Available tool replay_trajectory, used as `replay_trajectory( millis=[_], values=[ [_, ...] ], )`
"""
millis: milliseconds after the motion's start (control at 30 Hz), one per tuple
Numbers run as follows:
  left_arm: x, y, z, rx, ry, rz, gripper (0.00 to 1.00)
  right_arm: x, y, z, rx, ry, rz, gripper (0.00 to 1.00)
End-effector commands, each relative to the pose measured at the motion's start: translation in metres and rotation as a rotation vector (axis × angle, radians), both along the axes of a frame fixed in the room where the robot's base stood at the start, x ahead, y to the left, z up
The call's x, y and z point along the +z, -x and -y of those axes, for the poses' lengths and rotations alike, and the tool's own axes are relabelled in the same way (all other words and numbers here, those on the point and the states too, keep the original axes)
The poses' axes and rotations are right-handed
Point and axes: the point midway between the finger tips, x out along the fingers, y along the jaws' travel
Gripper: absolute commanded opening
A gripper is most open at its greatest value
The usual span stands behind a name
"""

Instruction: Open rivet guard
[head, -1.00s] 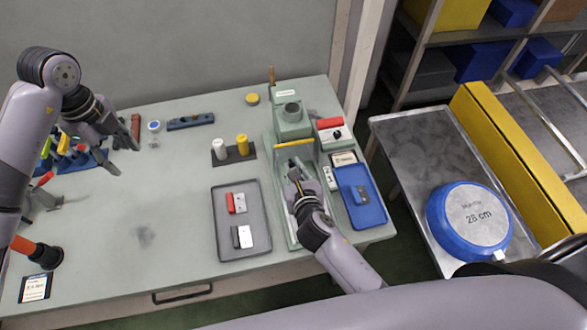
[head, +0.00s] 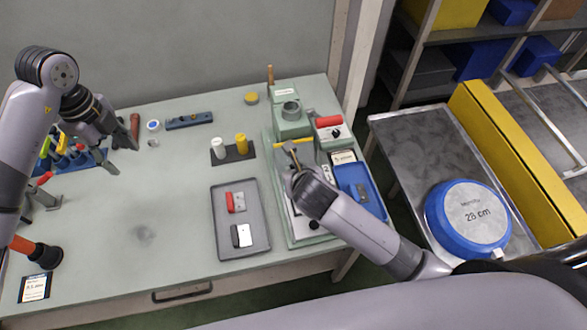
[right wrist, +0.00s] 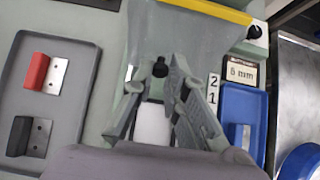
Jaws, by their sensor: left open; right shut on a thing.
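The rivet guard is a see-through panel with a yellow top strip (head: 280,144), at the green press (head: 292,125) on the bench's right side. In the right wrist view the clear panel (right wrist: 200,40) lies under the yellow strip (right wrist: 208,9). My right gripper (head: 291,150) is at the guard. In the right wrist view its fingers (right wrist: 160,78) are closed about a small black knob (right wrist: 160,68) in front of the panel. My wrist and arm hide the lower guard and much of the press bed in the head view. My left gripper (head: 128,145) is open and empty above the bench's left part.
A grey tray (head: 240,188) with red and black-handled pieces lies left of the press. A blue tray (head: 375,205) and a red-topped box (head: 330,128) are close on its right. White and yellow pegs stand behind. The bench's left middle is clear.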

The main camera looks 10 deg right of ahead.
Motion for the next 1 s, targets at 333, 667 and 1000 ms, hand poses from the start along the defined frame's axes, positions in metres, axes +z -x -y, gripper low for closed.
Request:
replay_trajectory(
  millis=[333,667,1000],
  values=[
    [0.000,0.000,0.000,0.000,0.000,0.000,0.46,0.015,0.002,0.001,0.000,0.002,-0.164,0.00],
    [0.000,0.000,0.000,0.000,0.000,0.000,0.46,0.017,0.005,0.001,-0.001,0.004,-0.209,0.00],
    [0.000,0.000,0.000,0.000,0.000,0.000,0.46,0.017,0.005,0.002,-0.001,0.004,-0.209,0.18]
  ],
)
